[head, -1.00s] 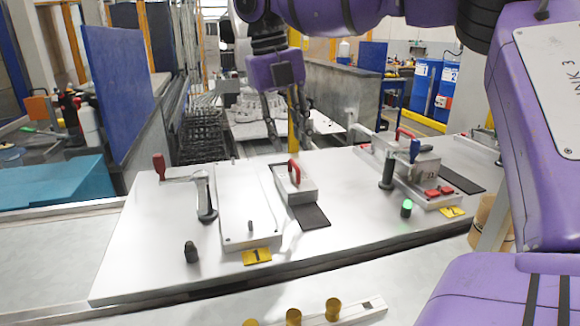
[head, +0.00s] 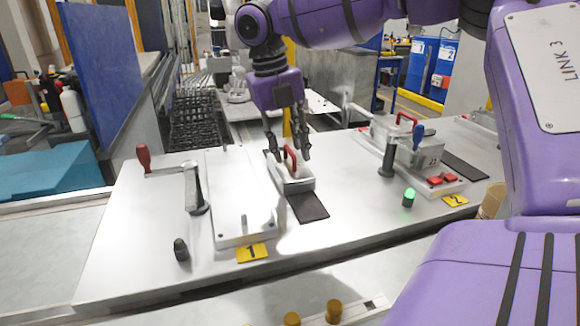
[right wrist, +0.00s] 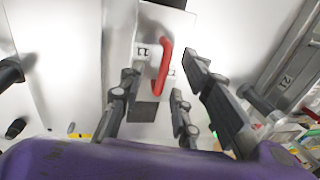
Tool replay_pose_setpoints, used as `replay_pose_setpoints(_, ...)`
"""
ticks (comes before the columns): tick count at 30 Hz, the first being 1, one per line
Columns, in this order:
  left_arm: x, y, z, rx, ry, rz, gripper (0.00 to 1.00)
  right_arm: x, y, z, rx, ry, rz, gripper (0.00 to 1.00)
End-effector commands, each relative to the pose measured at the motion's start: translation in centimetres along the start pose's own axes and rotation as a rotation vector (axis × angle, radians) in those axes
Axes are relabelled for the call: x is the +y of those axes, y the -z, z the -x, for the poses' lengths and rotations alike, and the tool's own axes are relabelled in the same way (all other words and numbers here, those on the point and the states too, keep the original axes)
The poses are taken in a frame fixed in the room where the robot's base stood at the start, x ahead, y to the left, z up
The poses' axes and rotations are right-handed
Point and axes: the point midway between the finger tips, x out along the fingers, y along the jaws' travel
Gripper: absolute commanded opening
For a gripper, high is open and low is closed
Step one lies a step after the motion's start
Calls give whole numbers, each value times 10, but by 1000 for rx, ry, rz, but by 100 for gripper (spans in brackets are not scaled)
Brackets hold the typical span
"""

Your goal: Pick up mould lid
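The mould lid (head: 297,180) is a light grey block with a red handle, lying on a dark mat (head: 307,207) in the middle of the table. Its red handle (right wrist: 163,72) and grey top (right wrist: 150,22) also show in the right wrist view. My right gripper (head: 289,158) is open, pointing down, with its fingers on either side of the red handle. In the right wrist view the fingers (right wrist: 158,100) stand apart with the handle between them and do not visibly touch it. My left gripper is not in view.
The station 1 mould base (head: 240,222) and a red-knobbed clamp (head: 192,186) stand left of the lid. At right, station 2 holds another lid (head: 415,150) with a red handle, beside a blue-knobbed clamp (head: 388,158) and a green-lit button (head: 409,197). The front middle is clear.

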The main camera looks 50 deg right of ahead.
Motion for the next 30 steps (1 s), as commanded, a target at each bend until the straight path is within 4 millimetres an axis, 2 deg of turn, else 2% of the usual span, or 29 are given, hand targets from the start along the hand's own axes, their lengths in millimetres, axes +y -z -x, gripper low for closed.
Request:
replay_pose_setpoints(7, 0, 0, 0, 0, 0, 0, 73, 0, 0, -2, 0, 0, 0, 31)
replay_pose_setpoints(14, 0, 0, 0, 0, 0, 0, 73, 0, 0, -2, 0, 1, 0, 1)
replay_pose_setpoints(30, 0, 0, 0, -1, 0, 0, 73, 0, 0, -1, -1, 0, 0, 0)
